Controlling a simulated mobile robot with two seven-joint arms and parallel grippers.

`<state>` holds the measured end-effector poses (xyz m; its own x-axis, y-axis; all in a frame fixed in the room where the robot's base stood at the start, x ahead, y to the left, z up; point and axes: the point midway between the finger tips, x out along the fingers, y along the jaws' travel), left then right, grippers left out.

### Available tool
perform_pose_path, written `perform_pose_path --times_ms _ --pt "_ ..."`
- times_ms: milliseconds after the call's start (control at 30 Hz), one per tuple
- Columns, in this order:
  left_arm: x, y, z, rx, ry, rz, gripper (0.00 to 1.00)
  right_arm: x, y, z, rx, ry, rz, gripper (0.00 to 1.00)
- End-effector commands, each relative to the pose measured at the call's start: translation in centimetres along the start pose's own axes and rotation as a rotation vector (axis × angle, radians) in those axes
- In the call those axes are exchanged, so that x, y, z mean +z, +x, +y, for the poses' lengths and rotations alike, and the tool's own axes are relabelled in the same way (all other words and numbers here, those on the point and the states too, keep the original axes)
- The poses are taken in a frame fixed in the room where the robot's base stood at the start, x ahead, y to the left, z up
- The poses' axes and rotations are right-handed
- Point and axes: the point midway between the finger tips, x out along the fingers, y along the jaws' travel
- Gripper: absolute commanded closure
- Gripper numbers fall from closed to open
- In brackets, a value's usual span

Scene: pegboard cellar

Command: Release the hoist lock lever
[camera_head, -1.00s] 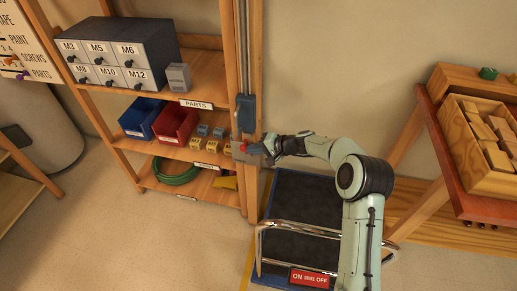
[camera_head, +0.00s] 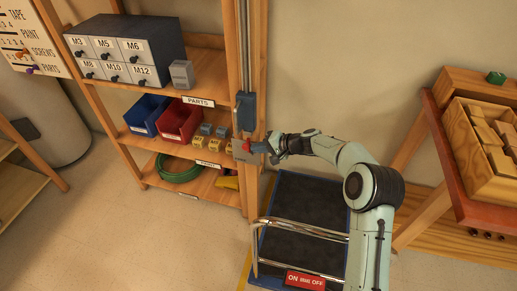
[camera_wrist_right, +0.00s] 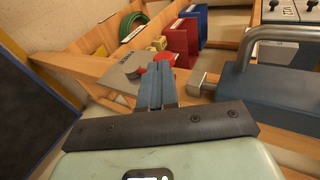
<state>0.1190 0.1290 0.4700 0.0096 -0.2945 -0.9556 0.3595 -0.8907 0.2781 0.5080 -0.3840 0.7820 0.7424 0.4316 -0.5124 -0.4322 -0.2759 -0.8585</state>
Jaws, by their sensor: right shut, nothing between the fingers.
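The lock lever shows as a red knob (camera_head: 246,146) at a small grey plate (camera_head: 240,153) low on the upright post, below the dark blue hoist carriage (camera_head: 246,112). In the right wrist view the red lever end (camera_wrist_right: 164,58) is just beyond the fingertips and partly hidden by them. My right gripper (camera_head: 264,147) is shut and empty, close beside the knob on its right. Its shut fingers also show in the right wrist view (camera_wrist_right: 157,78). I cannot tell whether they touch the lever. My left gripper is not in view.
The blue carriage with its grey handle (camera_wrist_right: 283,36) is close to the right of my fingers in the wrist view. Shelves with a blue bin (camera_head: 144,115) and a red bin (camera_head: 181,122) stand left. A platform trolley (camera_head: 305,205) stands below my arm.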

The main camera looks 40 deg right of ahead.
Motion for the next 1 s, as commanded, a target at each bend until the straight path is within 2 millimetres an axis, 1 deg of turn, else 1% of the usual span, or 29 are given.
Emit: perform_pose_path --times_ms 33,100,300,400,500,600,900,1000 --pt "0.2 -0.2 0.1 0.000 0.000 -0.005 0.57 -0.2 -1.8 -0.5 0.001 -0.003 0.008 1.00" --pt "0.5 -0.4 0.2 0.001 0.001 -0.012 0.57 -0.2 -3.6 -0.9 0.001 -0.002 0.008 1.00" --pt "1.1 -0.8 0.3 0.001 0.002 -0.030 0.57 0.0 -7.5 -1.7 0.001 -0.001 0.007 1.00" --pt "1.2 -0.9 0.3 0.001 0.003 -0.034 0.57 0.0 -8.7 -1.9 0.001 -0.001 0.006 1.00" --pt "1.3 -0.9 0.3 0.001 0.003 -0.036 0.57 0.1 -9.4 -2.0 0.000 0.000 0.003 1.00" --pt "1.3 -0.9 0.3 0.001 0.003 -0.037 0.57 0.1 -9.7 -2.1 0.000 0.000 0.002 1.00" --pt "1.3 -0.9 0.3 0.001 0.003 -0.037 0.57 0.1 -9.7 -2.1 0.000 0.000 0.003 1.00" --pt "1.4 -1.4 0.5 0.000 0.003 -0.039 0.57 0.1 -10.0 -2.7 -0.002 -0.001 0.003 1.00"
